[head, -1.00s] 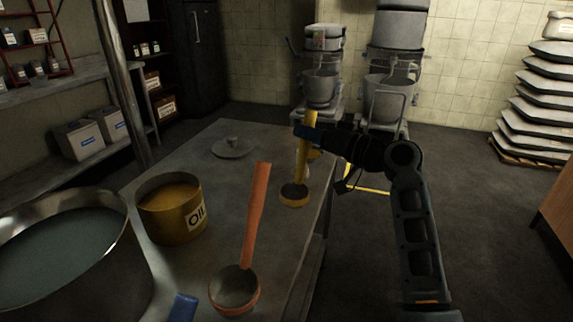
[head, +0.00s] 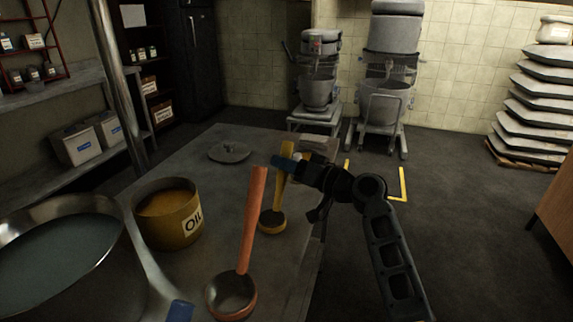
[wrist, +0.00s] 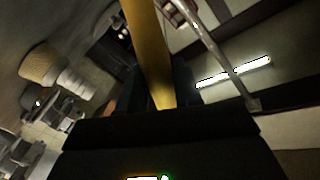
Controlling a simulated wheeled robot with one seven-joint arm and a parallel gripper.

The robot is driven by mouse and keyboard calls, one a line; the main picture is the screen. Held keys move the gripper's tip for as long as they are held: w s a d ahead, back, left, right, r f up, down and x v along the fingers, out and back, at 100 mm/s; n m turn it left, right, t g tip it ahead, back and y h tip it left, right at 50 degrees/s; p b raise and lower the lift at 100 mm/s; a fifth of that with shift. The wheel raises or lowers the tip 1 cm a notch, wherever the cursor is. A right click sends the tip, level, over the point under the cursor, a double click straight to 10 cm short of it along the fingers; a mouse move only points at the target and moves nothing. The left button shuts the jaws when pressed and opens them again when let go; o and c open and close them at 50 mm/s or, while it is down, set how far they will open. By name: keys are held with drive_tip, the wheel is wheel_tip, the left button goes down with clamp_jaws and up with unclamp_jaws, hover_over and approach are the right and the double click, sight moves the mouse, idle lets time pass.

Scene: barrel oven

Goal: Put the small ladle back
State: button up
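The small yellow ladle (head: 272,222) hangs roughly upright, bowl down, over the right part of the metal table (head: 215,250). My gripper (head: 285,164) is shut on the upper part of its handle. In the wrist view the yellow handle (wrist: 148,45) runs between the fingers. I cannot tell whether the bowl touches the table. A larger orange-handled ladle (head: 253,215) stands nearer, to the left of the yellow one, with its bowl at the front of the table. The yellow oil tin (head: 165,218), marked OIL, stands further left, open and with oil in it.
A large metal pot (head: 125,265) of liquid fills the front left. A round lid (head: 229,152) lies at the table's far end. Two mixers (head: 318,90) stand behind. The floor to the right is clear, before stacked trays (head: 535,110).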

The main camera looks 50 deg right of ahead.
drive_tip(key=o, duration=0.4)
drive_tip(key=s+b, duration=0.1)
drive_tip(key=s, duration=1.1)
drive_tip(key=shift+d, duration=0.15)
